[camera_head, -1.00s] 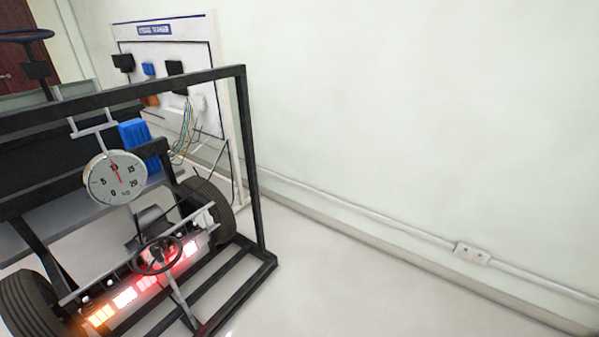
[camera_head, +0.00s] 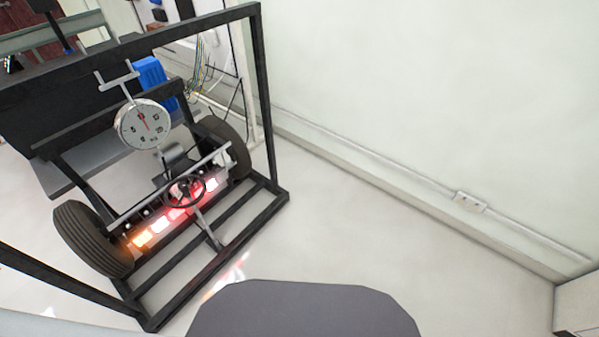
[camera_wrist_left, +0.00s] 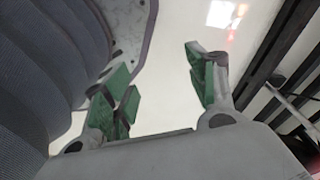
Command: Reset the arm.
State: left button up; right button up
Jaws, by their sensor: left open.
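My left gripper (camera_wrist_left: 160,90) shows in the left wrist view. Its two green-padded fingers stand wide apart, with only pale floor visible between them, so it is open and empty. A dark ribbed surface fills the left side of that view, and black frame bars lie to the right of the fingers. Neither gripper shows in the head view. A dark rounded part of my own body (camera_head: 305,310) fills the bottom middle of the head view.
The black chassis rig (camera_head: 268,110) stands at the left, with a round dial gauge (camera_head: 142,125), tyres (camera_head: 92,238), a small steering wheel (camera_head: 184,191) and lit lamps (camera_head: 160,226). Clear floor (camera_head: 390,240) lies to its right. A wall socket (camera_head: 469,201) sits low on the wall.

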pick_arm(q)
jog(key=s+a+r+p, duration=0.2)
jog(key=s+p, duration=0.4)
jog(key=s+a+r+p, duration=0.1)
jog(key=s+a+p, duration=0.1)
jog(key=s+p, duration=0.4)
jog(key=shift+s+r, duration=0.4)
jog(key=shift+s, duration=0.1)
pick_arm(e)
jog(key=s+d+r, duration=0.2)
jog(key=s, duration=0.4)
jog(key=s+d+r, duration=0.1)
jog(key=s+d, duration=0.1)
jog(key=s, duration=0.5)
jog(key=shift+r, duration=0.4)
pick_arm(q)
jog(key=shift+a, duration=0.1)
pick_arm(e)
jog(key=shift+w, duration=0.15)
